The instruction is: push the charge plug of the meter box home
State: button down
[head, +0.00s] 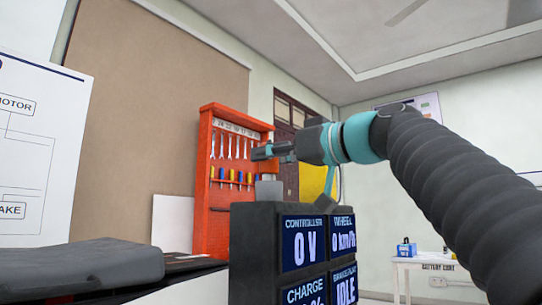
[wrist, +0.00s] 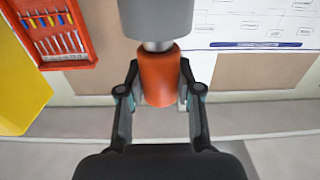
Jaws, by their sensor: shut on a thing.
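The meter box (head: 290,250) is a dark block with lit blue displays, reading "0 V", "0 km/h", "CHARGE" and "IDLE". In the wrist view, my gripper (wrist: 160,100) is shut on an orange cylinder, which I take to be the charge plug (wrist: 160,82). A short bare metal neck (wrist: 158,46) shows between the plug and a grey cylinder (wrist: 157,18) in line with it. In the head view, my gripper (head: 263,152) is above the back of the meter box, over a small grey block (head: 269,189). The plug cannot be made out there.
A red tool rack (head: 207,185) with spanners and screwdrivers stands behind the box. A dark padded surface (head: 90,265) lies at the left. A white table (head: 430,266) with a blue item stands at the far right.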

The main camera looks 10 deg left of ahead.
jog(key=shift+f+b, duration=0.5)
jog(key=shift+f, duration=0.1)
jog(key=c, duration=0.7)
grip_release()
jog(key=shift+r, duration=0.1)
jog(key=v, duration=1.2)
